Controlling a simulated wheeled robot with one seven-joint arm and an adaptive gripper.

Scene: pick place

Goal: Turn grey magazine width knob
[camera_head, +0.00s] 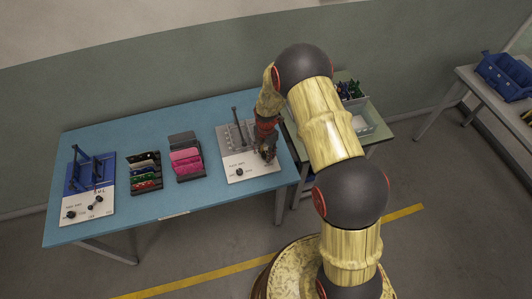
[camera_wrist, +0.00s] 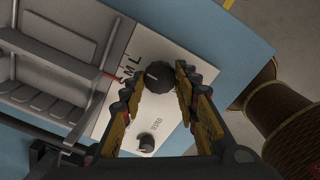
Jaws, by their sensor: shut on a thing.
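The grey magazine (camera_head: 232,137) stands on the blue table, joined to a white panel; its slotted grey body also shows in the wrist view (camera_wrist: 45,60). A round dark width knob (camera_wrist: 158,77) sits on the panel beside the size letters, where M and L are readable. A red pointer (camera_wrist: 113,75) lies near these letters. My gripper (camera_head: 267,153) is low over the panel's right side. In the wrist view my gripper (camera_wrist: 161,73) has its fingers shut on this knob, one on each side. In the head view my gripper hides the knob.
A second, smaller knob (camera_wrist: 147,143) is on the same white panel (camera_head: 252,172). A blue magazine (camera_head: 90,170) with its own panel is at the table's left. Pink boards (camera_head: 186,163) and dark boards (camera_head: 146,172) stand between. A clear bin (camera_head: 366,120) is beyond the table's right edge.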

